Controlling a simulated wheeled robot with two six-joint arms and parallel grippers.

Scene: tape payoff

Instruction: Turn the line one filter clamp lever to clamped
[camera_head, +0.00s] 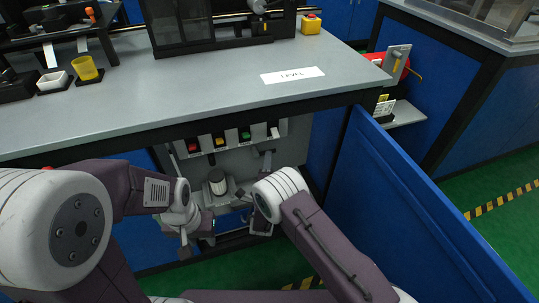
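Under the bench, an open cabinet bay shows a grey panel (231,159). A pale cylindrical part (217,183), possibly the filter housing, stands low in it between my two arms. I cannot pick out the line one clamp lever for certain or tell its position. My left gripper (196,246) points down at the front of the bay, left of and below the cylinder; its fingers look apart. My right gripper (261,224) is to the right of and below the cylinder, partly hidden by its own wrist; its finger state is unclear.
Red (192,146), yellow (220,141) and green (246,135) parts line the panel top. An open blue door (408,205) bounds the right side. The grey bench top (215,84) overhangs the bay and carries a white label (292,75) and a yellow cup (85,68).

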